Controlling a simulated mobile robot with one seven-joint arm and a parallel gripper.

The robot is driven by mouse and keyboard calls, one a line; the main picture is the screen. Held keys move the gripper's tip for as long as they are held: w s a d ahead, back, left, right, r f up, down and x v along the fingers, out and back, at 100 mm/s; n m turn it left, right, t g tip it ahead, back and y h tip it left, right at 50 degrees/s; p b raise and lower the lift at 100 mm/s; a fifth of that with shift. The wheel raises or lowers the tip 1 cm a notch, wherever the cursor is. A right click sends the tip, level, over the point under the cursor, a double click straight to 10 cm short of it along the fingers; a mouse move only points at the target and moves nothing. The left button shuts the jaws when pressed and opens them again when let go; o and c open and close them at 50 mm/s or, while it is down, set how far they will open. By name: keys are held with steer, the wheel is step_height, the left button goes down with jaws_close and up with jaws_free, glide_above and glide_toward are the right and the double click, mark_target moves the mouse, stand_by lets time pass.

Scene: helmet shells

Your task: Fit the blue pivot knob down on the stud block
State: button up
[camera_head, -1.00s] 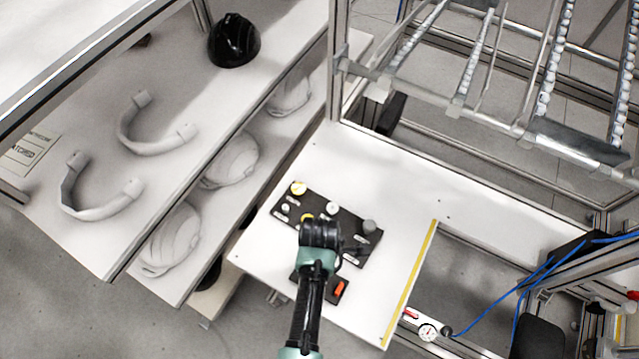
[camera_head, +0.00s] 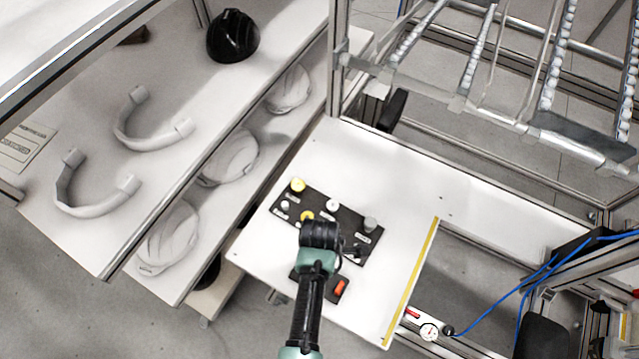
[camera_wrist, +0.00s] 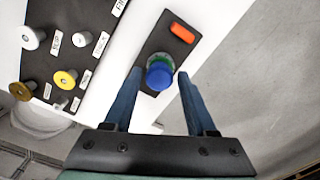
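The blue knob (camera_wrist: 160,75) sits with a green part under it on a small black plate (camera_wrist: 148,55) that also carries an orange piece. In the wrist view my gripper (camera_wrist: 158,75) is open, with a finger on each side of the knob and gaps showing; I cannot tell whether the tips are at its height. In the head view my gripper (camera_head: 320,232) hides the knob, while the small black plate shows its orange piece (camera_head: 340,287). A larger black board (camera_head: 283,203) carries white, yellow and grey round parts. I cannot tell which part is the stud block.
The white table (camera_head: 385,180) has free room behind and right of the board. A yellow strip (camera_head: 410,285) marks its right edge. Left are shelves with white helmet shells (camera_head: 230,160), white curved bands (camera_head: 95,200) and a black helmet (camera_head: 233,37). A metal roller rack stands back right.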

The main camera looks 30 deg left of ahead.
steer(key=shift+o, duration=1.1)
steer(key=shift+r, duration=0.1)
step_height(320, 180, up, 13)
steer(key=b, duration=0.1)
